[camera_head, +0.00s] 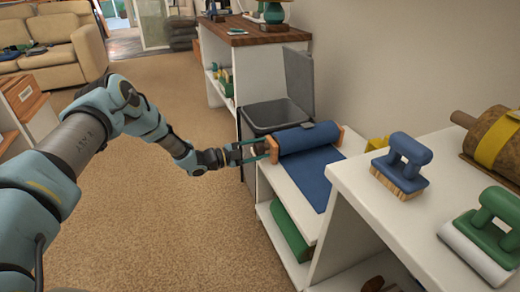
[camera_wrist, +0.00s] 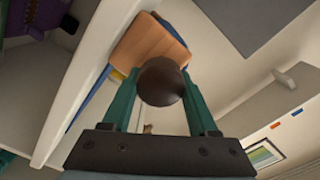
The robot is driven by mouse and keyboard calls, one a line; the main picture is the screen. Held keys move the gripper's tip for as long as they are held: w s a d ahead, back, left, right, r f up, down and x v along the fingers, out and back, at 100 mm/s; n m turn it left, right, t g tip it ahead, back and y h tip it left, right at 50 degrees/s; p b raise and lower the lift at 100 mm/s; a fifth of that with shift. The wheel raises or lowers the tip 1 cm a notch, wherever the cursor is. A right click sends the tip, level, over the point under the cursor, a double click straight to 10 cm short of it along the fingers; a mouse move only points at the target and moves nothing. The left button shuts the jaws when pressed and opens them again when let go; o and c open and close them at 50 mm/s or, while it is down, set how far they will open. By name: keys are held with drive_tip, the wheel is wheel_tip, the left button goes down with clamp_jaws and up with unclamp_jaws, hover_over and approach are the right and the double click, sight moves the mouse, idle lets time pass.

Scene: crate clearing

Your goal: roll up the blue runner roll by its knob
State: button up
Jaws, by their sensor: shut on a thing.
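The blue runner roll (camera_head: 308,138) lies across the far end of the low white shelf, with a wooden block at each end. Its loose blue length (camera_head: 318,172) lies flat on the shelf top toward me. My gripper (camera_head: 262,150) reaches in from the left to the roll's left end. In the wrist view, my gripper (camera_wrist: 162,100) has its two green fingers shut on the dark round knob (camera_wrist: 161,80). The wooden end block (camera_wrist: 148,45) is just behind the knob, with a bit of blue beside it.
A grey open-lidded bin (camera_head: 272,115) stands just behind the roll. A higher white shelf (camera_head: 385,210) at the right holds a blue-handled brush (camera_head: 402,165), a green-handled one (camera_head: 490,230) and a strapped brown roll (camera_head: 495,145). Carpet at the left is free.

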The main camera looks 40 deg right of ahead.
drive_tip(key=shift+f+m, duration=0.1)
drive_tip(key=shift+m, duration=0.2)
